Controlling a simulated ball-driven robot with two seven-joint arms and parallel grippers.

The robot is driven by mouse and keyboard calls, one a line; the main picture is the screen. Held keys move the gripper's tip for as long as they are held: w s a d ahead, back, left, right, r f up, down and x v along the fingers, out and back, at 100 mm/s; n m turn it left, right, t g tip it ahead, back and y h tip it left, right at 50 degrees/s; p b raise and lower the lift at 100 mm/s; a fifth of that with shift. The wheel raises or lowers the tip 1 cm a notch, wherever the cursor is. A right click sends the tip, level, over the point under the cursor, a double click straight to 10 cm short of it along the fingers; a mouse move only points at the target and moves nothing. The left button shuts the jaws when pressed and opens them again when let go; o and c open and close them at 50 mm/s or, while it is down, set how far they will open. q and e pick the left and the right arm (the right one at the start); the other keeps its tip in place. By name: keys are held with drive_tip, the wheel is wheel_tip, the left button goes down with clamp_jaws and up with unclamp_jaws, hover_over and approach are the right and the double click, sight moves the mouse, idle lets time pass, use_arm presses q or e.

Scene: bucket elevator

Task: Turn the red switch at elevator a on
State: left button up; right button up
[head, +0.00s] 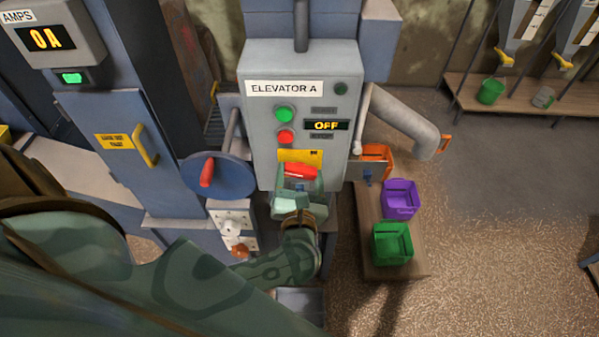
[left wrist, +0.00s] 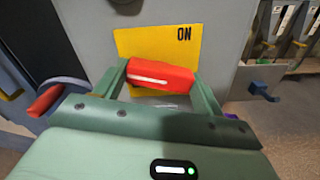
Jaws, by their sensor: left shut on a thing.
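The red switch (head: 300,171) sits on a yellow plate (head: 301,156) low on the grey Elevator A panel (head: 262,140). In the left wrist view the red switch (left wrist: 160,77) lies level between the fingers, with the yellow plate (left wrist: 150,42) marked ON behind it. My left gripper (head: 299,180) is shut on the red switch, one finger at each end. The display (head: 327,125) on the panel reads OFF. My right gripper is not in view.
A green button (head: 284,113) and a red button (head: 286,137) are above the switch. A blue wheel with a red handle (head: 206,173) is to the left. Purple (head: 400,198) and green (head: 393,243) buckets stand on a bench at right.

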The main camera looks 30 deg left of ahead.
use_arm(q)
drive_tip(key=m+p, duration=0.2)
drive_tip(key=m, duration=0.1)
drive_tip(key=shift+r+m, duration=0.15)
drive_tip(key=shift+m, duration=0.25)
drive_tip(key=m+p, duration=0.3)
drive_tip(key=m, duration=0.1)
drive_tip(key=shift+m, duration=0.3)
drive_tip(key=m+p, duration=0.2)
drive_tip(key=m, duration=0.2)
drive_tip(key=shift+p, duration=0.3)
drive_tip(key=shift+m+p, duration=0.55)
drive_tip(key=shift+m, duration=0.55)
drive_tip(key=shift+f, duration=0.2)
drive_tip(key=o, duration=1)
